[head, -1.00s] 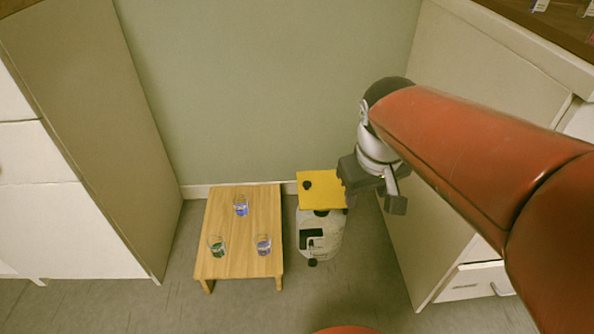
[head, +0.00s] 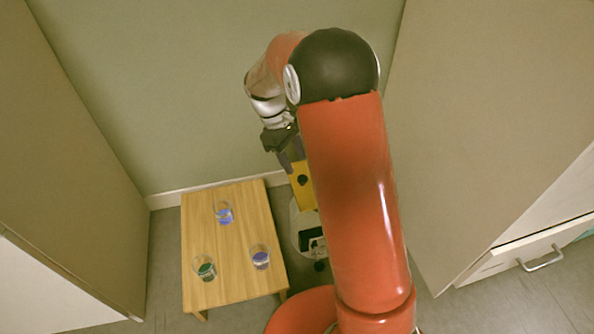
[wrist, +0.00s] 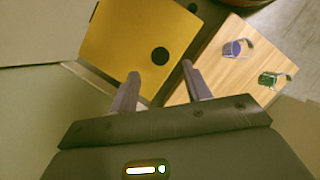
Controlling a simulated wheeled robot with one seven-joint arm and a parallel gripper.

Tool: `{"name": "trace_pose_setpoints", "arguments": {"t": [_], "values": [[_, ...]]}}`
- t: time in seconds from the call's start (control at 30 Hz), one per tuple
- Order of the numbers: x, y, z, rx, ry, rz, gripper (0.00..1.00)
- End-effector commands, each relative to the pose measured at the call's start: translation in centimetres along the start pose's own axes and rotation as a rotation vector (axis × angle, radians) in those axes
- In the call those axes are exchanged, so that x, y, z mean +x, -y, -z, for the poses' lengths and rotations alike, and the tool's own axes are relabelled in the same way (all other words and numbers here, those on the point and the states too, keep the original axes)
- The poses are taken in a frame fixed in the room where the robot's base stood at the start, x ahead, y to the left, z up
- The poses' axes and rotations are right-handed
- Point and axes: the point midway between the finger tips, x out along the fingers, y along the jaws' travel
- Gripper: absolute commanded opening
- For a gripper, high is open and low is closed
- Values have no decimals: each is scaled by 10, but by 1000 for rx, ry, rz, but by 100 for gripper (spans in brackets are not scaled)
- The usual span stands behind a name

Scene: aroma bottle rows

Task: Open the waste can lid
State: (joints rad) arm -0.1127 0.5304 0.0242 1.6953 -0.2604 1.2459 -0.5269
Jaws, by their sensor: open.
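The waste can (head: 300,226) is a pale can on the floor to the right of the low table, partly hidden behind my arm. Its yellow lid (head: 302,192) has a black knob (head: 303,180) and is also partly covered by my arm. I cannot tell whether the lid is raised. My gripper (head: 291,160) is open and empty near the lid's upper edge in the head view. In the wrist view, the lid (wrist: 120,40) lies beyond my open fingers (wrist: 160,76), with its knob (wrist: 160,56) just past the gap between them. I see no clear contact.
A low wooden table (head: 200,240) stands left of the can. It carries three small glasses with coloured contents: one at the back (head: 223,213), one at the front left (head: 205,268) and one at the right (head: 260,257). Tall cabinet sides flank the space, with a wall behind.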

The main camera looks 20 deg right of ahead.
Motion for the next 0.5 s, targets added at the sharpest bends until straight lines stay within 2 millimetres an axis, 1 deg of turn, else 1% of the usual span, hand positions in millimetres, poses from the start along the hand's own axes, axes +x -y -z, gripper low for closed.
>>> {"name": "trace_pose_setpoints", "arguments": {"t": [0.03, 0.2, 0.33, 0.5], "values": [[12, 0, 0, 0, 3, 2, 48], [37, 0, 0, 1, 2, 2, 48], [48, 0, 0, 2, 1, 1, 48], [52, 0, -1, 2, 0, 0, 48]]}}
